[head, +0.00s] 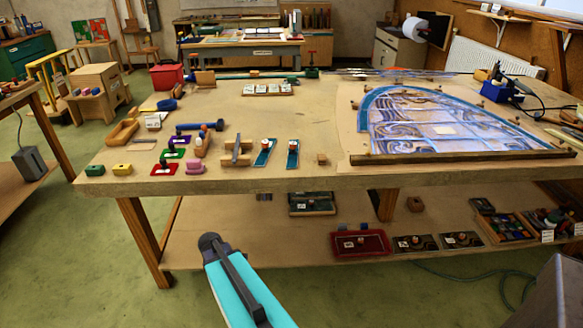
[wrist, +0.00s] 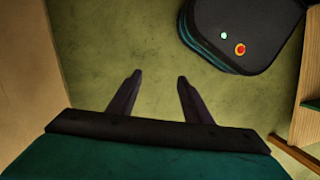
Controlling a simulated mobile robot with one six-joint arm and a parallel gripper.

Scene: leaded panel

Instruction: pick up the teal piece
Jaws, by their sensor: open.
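Two blue-teal flat pieces with small knobs, a left one (head: 264,158) and a right one (head: 292,160), lie side by side near the front edge of the workbench (head: 330,178) in the head view. Which one is the teal piece I cannot tell for certain. My gripper (wrist: 160,79) shows in the wrist view with its two dark fingers apart and nothing between them, over the green floor. The wrist view shows no teal piece. In the head view my teal and black arm is low in front of the bench, and the fingers are not visible.
A wooden block (head: 322,159) lies right of the strips, a wooden holder (head: 236,158) left. Small coloured blocks and trays crowd the bench's left. The leaded panel (head: 445,130) fills the right. A lower shelf (head: 270,235) holds a red tray (head: 362,243).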

